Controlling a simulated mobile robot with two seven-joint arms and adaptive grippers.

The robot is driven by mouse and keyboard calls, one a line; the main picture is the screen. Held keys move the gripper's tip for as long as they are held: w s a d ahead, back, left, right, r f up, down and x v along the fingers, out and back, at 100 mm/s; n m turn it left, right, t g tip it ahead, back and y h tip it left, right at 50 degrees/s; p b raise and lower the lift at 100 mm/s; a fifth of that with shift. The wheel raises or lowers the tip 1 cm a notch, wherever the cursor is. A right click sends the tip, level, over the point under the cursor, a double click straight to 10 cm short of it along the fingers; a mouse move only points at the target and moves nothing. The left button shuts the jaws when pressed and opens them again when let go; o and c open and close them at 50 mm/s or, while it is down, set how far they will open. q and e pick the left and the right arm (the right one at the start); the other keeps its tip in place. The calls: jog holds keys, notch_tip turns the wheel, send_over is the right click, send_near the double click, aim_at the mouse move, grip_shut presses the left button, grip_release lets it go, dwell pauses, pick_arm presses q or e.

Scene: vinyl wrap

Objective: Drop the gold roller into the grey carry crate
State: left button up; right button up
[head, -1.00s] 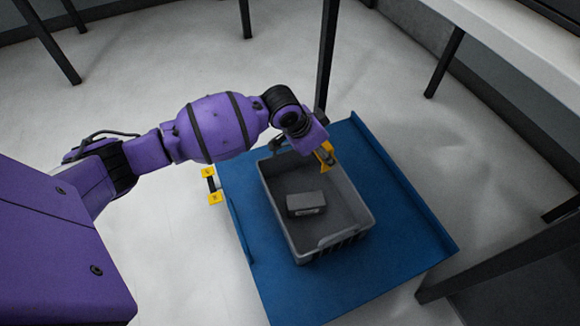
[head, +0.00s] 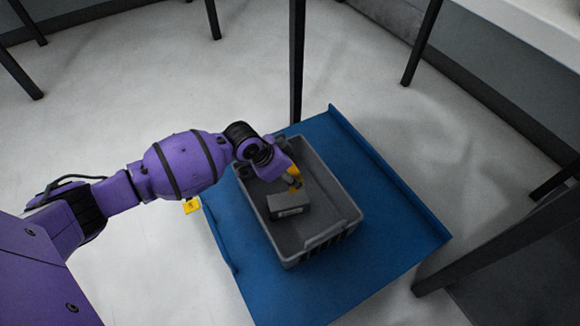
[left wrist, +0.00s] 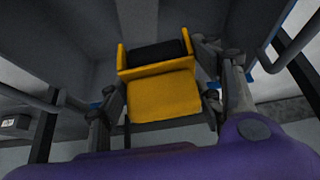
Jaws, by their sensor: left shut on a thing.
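My left gripper (head: 290,182) is shut on the gold roller (head: 294,171), which shows as a small yellow patch beneath the purple wrist. In the left wrist view the gold roller (left wrist: 163,95), yellow with a black part on its far side, sits between the two fingers of the gripper (left wrist: 168,100). The grey carry crate (head: 350,205) stands open on a blue surface. My gripper and the roller are over or inside its far half; their exact height is unclear. My wrist hides the crate's far left corner. My right gripper is not in view.
A dark grey box (head: 288,206) lies in the crate, close beside the gripper. The blue platform (head: 400,235) has raised edges and bare room right of the crate. A yellow piece (head: 191,206) shows at its left edge, partly behind my arm. A dark post (head: 297,70) stands behind.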

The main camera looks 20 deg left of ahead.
pick_arm(q)
jog(key=shift+f, duration=0.1)
jog(key=o, duration=1.3)
jog(key=v, duration=1.2)
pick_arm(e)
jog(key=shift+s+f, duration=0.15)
pick_arm(q)
jog(key=shift+w, duration=0.1)
